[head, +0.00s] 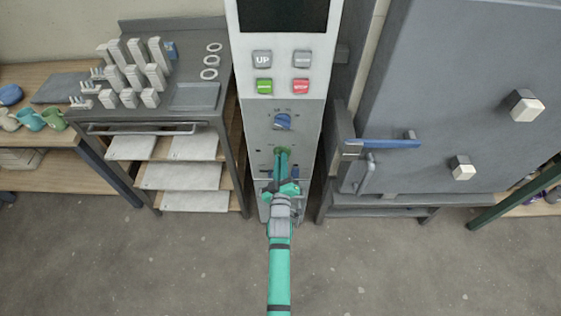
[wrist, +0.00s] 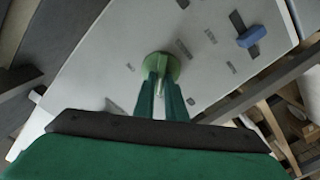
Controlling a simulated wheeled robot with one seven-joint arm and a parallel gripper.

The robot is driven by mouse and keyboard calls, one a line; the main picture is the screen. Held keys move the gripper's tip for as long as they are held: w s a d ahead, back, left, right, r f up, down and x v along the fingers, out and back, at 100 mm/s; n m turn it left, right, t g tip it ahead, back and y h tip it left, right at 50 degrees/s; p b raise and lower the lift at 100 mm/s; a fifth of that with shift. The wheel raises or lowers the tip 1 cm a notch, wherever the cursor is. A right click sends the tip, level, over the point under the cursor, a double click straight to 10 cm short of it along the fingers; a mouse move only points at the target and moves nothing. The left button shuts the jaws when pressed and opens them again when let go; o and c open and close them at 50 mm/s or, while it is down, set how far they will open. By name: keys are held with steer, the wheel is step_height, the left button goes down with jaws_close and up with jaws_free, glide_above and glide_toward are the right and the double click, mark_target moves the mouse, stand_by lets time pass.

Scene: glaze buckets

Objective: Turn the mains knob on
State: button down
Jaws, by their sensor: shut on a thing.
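A tall pale grey control cabinet (head: 255,118) stands in the middle of the head view. A green round knob (head: 281,151) sits on its front panel, below a blue knob (head: 282,121). My gripper (head: 283,156) reaches up to the green knob, with its fingers around it. In the wrist view my two green fingers (wrist: 162,88) are shut on the green knob (wrist: 160,66), whose lighter bar shows between them. The blue knob (wrist: 251,36) is apart from the fingers in the wrist view. The small panel labels are too blurred to read.
A dark screen and buttons, among them a green one (head: 264,86) and a red one (head: 301,86), are above the knobs. A metal cart (head: 158,125) with white posts stands left. A large grey kiln door (head: 450,80) with a blue-handled latch (head: 390,144) stands right. The floor in front is clear.

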steer(key=shift+d+f+m, duration=0.1)
steer(key=shift+d+m, duration=0.05)
steer(key=shift+m, duration=2.6)
steer(key=shift+d+m, duration=0.1)
steer(key=shift+m, duration=2.6)
steer(key=shift+d+f+m, duration=0.1)
steer(key=shift+d+m, duration=0.05)
steer(key=shift+m, duration=2.6)
steer(key=shift+s+m, duration=0.1)
steer(key=shift+m, duration=0.2)
steer(key=c, duration=1.8)
jaws_free()
steer(key=shift+r, duration=0.1)
steer(key=s, duration=1)
steer(key=shift+s, duration=0.4)
